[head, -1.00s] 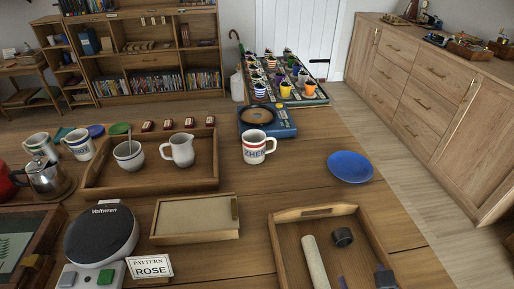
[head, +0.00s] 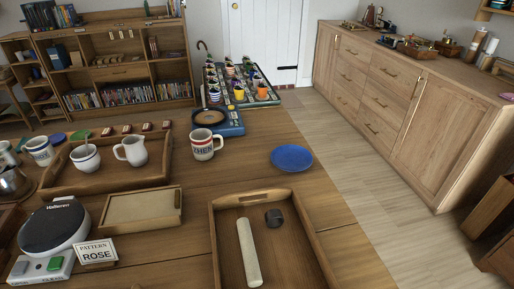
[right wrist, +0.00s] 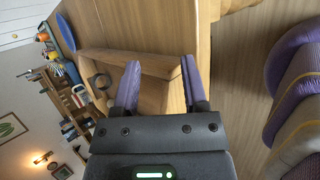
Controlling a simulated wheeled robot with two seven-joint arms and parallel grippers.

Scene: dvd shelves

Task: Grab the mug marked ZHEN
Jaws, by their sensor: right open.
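The white mug marked ZHEN (head: 203,147), with red and blue bands and its handle to the right, stands upright on the wooden table in the head view. It is between the wooden tray with the cup and jug and the blue plate (head: 291,158). My right gripper (right wrist: 158,88) shows only in the right wrist view, with its two purple fingers apart and nothing between them. It is near the open wooden tray (right wrist: 150,63), well away from the mug. My left gripper is not in view.
The front tray (head: 213,235) holds a pale roller (head: 248,252) and a dark round object (head: 274,217). A blue device with a brown disc (head: 210,118) stands just behind the mug. A white jug (head: 131,149) is to its left. Bare table lies between mug and plate.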

